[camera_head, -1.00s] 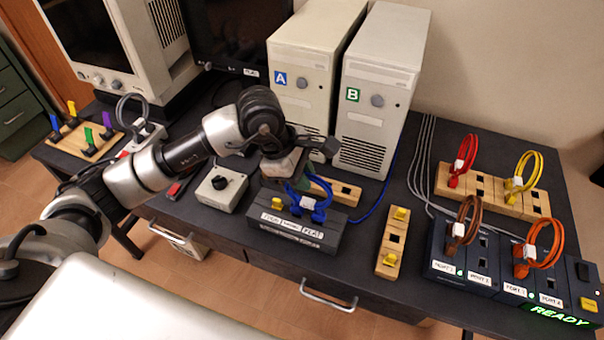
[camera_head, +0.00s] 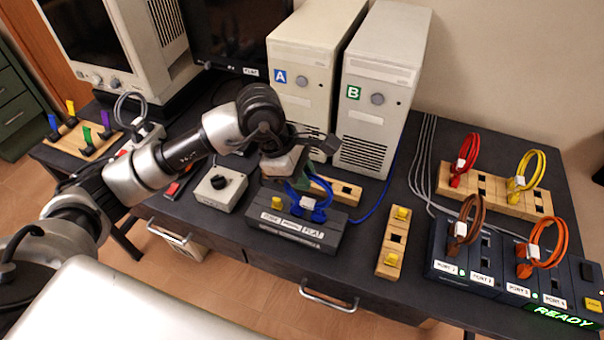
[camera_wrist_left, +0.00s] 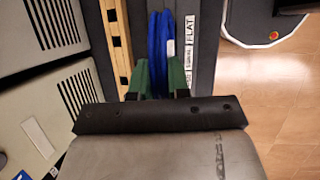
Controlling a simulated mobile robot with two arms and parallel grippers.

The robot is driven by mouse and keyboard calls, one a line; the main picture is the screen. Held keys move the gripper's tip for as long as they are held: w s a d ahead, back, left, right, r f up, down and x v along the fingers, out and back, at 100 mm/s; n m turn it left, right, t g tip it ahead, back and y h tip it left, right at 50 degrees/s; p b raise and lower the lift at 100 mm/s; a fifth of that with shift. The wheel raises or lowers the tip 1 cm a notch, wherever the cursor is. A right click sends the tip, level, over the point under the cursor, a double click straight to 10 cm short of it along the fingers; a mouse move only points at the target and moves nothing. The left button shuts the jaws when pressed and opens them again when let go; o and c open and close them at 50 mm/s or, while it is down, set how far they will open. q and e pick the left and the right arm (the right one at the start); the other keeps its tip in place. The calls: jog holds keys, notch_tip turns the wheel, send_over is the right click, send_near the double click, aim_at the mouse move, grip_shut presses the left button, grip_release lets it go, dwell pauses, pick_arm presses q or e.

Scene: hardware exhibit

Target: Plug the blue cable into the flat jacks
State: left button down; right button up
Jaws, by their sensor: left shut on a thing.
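The blue cable (camera_head: 319,215) is a loop with a white tag and blue plugs. It stands at the dark jack box (camera_head: 290,237), whose white labels include one reading FLAT at the right end. The plugs are low at the right part of the box top; I cannot tell how deep they sit. My left gripper (camera_head: 302,180) is above the box, shut on the loop. In the left wrist view, its green fingers (camera_wrist_left: 160,80) are on either side of the blue cable (camera_wrist_left: 158,35), beside the FLAT label. The gripper hides part of the loop. My right gripper is out of view.
A wooden block (camera_head: 345,192) lies behind, another (camera_head: 392,243) to the right. Towers A (camera_head: 300,80) and B (camera_head: 375,95) stand behind. The port panel (camera_head: 485,268) is at right.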

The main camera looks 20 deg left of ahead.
pick_arm(q)
jog(key=shift+f, duration=0.1)
dwell(0.6)
jog(key=shift+c, duration=1.8)
grip_release()
jog(key=p+v, duration=0.2)
jog(key=v, duration=0.5)
jog(key=shift+r, duration=0.2)
jog(key=shift+a, duration=0.15)
